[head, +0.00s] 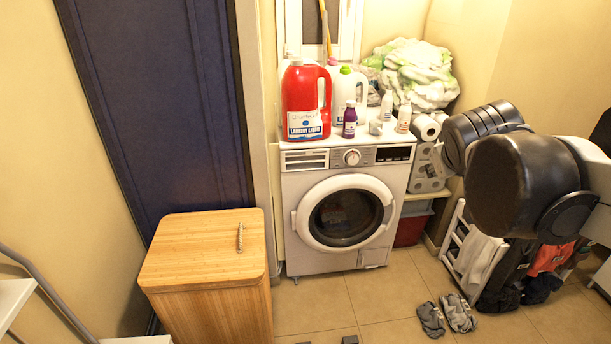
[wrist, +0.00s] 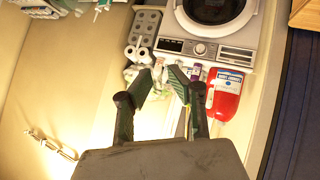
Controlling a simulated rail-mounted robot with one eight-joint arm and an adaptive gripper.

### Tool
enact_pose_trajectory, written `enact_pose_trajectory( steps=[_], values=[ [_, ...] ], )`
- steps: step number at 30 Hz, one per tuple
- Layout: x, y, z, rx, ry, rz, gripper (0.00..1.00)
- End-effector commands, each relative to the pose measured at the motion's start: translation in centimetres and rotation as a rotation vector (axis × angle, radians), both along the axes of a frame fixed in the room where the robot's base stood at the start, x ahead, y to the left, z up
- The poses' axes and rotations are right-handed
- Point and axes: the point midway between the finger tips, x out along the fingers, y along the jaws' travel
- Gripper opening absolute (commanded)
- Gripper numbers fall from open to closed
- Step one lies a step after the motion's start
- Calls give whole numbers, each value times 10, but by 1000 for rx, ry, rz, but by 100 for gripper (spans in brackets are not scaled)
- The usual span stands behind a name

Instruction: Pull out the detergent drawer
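The white washing machine (head: 300,215) stands against the back wall. Its detergent drawer (head: 304,159) is the slatted white front at the top left of the machine, left of the round dial (head: 351,157). The drawer looks flush with the panel. In the wrist view, which is upside down, the drawer (wrist: 236,53) shows right of the dial. My gripper (wrist: 166,72) is open and empty, its two dark fingers apart with a gap between the tips. It is away from the drawer and touches nothing visible. In the head view my arm covers the right side, and the fingers cannot be made out.
A red detergent jug (head: 305,103), a purple bottle (head: 350,120) and several white bottles stand on the machine. A wooden hamper (head: 205,250) stands at front left. Paper rolls (head: 427,165) and a drying rack are on the right.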

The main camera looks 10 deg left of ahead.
Motion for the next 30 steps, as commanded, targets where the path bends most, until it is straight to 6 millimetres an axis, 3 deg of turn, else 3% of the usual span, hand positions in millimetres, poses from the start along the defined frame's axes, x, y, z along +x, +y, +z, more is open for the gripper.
enact_pose_trajectory(
  steps=[3,11,17,23,30],
  values=[
    [53,9,-3,-85,-51,43,17],
    [160,39,-12,-270,-167,145,17],
    [237,75,-34,-410,-254,235,17],
    [306,122,-70,-547,-338,334,17],
    [375,188,-134,-707,-434,466,17]
  ],
)
